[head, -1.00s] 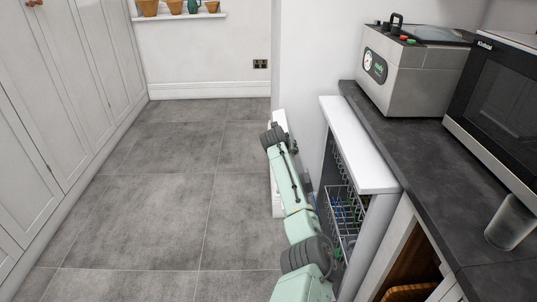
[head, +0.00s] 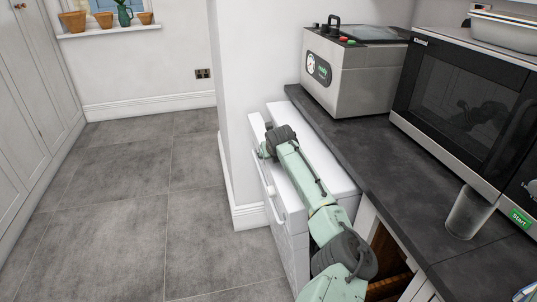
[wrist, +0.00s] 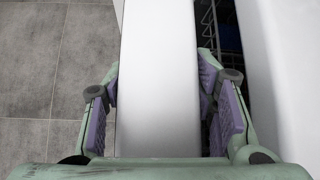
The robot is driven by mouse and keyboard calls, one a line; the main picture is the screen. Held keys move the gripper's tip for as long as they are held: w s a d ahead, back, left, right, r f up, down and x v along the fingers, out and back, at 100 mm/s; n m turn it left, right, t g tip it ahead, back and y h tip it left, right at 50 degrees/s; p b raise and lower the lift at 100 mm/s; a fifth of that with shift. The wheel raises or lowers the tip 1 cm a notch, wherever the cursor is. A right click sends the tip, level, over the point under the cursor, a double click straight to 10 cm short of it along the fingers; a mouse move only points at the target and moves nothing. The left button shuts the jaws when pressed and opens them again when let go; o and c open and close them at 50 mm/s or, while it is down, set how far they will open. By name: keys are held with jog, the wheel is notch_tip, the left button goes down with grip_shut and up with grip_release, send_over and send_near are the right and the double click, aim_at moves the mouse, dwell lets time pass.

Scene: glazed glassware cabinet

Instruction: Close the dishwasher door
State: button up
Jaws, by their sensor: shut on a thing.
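The white dishwasher (head: 318,135) stands under the dark worktop. Its door (head: 288,232) is nearly upright, close to the body, with a handle on its outer face. In the wrist view the door's edge (wrist: 158,110) runs between my fingers, and a narrow dark gap (wrist: 228,50) separates it from the body. Part of a rack shows in that gap. My gripper (wrist: 158,75) is shut on the door, one finger on the outer face and one on the inner side. In the head view my arm hides part of the door and body top.
The worktop (head: 385,165) carries a steel machine (head: 345,70), a microwave (head: 465,95) and a glass (head: 468,212). A white wall corner (head: 235,130) stands just beyond the dishwasher. An open wooden-lined compartment (head: 385,255) lies to its right. The tiled floor (head: 110,225) at left is clear.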

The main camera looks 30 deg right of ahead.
jog(key=shift+f, duration=0.1)
jog(key=o, duration=1.5)
jog(key=shift+o, duration=0.8)
